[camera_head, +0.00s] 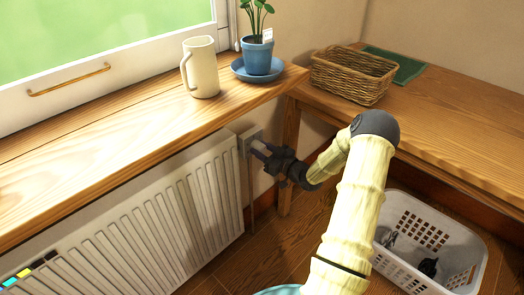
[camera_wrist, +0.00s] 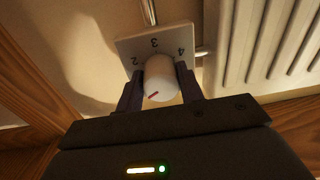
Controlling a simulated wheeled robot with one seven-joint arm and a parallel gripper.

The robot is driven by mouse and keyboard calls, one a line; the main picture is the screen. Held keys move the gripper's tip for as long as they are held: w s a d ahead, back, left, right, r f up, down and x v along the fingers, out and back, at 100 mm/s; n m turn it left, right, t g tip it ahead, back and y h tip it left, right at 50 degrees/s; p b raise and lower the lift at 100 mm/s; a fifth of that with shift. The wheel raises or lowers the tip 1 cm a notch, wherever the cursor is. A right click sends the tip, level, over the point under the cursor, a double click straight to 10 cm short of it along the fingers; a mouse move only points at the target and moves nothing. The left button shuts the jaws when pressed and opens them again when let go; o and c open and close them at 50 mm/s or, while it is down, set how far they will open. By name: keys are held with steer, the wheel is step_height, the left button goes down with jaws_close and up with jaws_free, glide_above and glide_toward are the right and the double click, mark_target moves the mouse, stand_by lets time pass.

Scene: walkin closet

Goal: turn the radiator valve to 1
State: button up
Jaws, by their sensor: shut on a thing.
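The radiator valve is a white round knob (camera_wrist: 160,75) with a short red mark on its end face. Behind it, a pale square plate (camera_wrist: 125,46) shows the numbers 2, 3 and 4; no 1 is visible. I cannot tell which number the red mark lines up with. My gripper (camera_wrist: 160,88) is shut on the knob, with one dark finger on each side. In the head view, my gripper (camera_head: 262,152) is at the valve, by the radiator's right end below the sill. The plate (camera_head: 250,136) shows there, and the knob is mostly hidden by the fingers.
The white radiator (camera_head: 140,215) stands left of the valve, under a wooden sill (camera_head: 120,115). The sill holds a cream mug (camera_head: 201,68) and a blue potted plant (camera_head: 257,55). A bench (camera_head: 450,110) with a wicker basket (camera_head: 352,75) is right; a white laundry basket (camera_head: 435,240) is below.

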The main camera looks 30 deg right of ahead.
steer(key=shift+f, duration=0.15)
steer(key=o, duration=1)
steer(key=p+v, duration=0.3)
steer(key=v, duration=1.4)
steer(key=shift+s, duration=0.2)
steer(key=shift+d, duration=0.1)
